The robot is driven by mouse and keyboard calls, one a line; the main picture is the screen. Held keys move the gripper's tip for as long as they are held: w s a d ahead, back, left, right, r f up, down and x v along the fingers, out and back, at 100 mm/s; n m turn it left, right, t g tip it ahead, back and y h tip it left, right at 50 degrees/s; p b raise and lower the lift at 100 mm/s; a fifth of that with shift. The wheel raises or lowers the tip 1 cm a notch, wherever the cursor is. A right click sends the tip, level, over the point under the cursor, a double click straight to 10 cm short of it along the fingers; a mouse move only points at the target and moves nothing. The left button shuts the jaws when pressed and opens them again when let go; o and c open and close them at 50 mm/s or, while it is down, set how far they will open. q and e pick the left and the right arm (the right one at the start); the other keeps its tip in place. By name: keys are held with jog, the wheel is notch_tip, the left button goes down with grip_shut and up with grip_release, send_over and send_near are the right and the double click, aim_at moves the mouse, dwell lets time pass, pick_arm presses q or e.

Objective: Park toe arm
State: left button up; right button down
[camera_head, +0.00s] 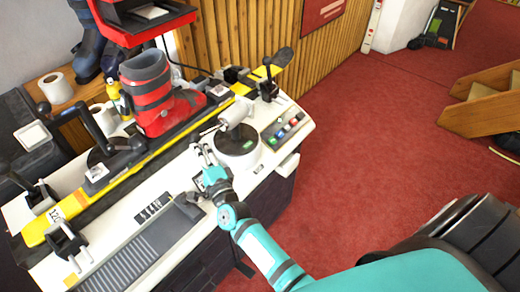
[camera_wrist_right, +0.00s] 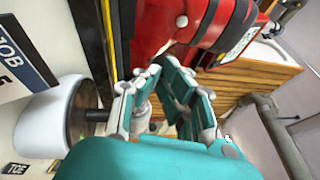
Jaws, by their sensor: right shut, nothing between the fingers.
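A white cylindrical head (camera_head: 235,112) stands above a round white base with a dark rim (camera_head: 238,148) on the bench; I cannot tell for sure whether this is the toe arm. My right gripper (camera_head: 206,153) is just left of the round base, low over the bench top, shut and empty. In the right wrist view its fingers (camera_wrist_right: 152,78) come together at the tips. A white drum with a dark face and a short rod (camera_wrist_right: 75,112) is left of them, near a small "TOE" label (camera_wrist_right: 16,169). My left gripper is not in view.
A red and grey boot (camera_head: 150,95) stands on a yellow-edged ski (camera_head: 95,200) along the bench; its red part also shows in the right wrist view (camera_wrist_right: 205,25). A button panel (camera_head: 284,128) is right of the base. A ribbed grey tray (camera_head: 135,255) lies in front.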

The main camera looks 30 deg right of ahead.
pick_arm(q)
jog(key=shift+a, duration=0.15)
pick_arm(e)
jog(key=s+f, duration=0.1)
jog(key=s, duration=1.1)
jog(key=shift+f, duration=0.35)
jog(key=s+f+n+g+y, duration=0.1)
jog(key=s+f+n+g, duration=0.25)
jog(key=f, duration=0.75)
jog(key=s+f+n+g+y, duration=0.1)
jog(key=s+f+n+g, duration=0.3)
jog(key=f, duration=0.6)
jog(key=s+f+n+g, duration=0.2)
jog(key=s+f+n, duration=0.25)
jog(key=f, duration=0.65)
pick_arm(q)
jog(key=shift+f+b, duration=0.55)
pick_arm(e)
jog(key=s+d+f+n+g, duration=0.3)
jog(key=s+f, duration=0.3)
jog(key=s, duration=0.3)
jog(key=s+d+f+n+g+h, duration=0.1)
jog(key=s+d+f+n+g, duration=0.2)
jog(key=s, duration=0.6)
jog(key=s+d+f+n+g+h, duration=0.1)
jog(key=s+d+f+n+g, duration=0.2)
jog(key=s+f, duration=0.5)
jog(key=shift+s+d+f+n, duration=0.35)
jog(key=shift+s+d+n, duration=0.25)
jog(key=shift+s+d, duration=0.35)
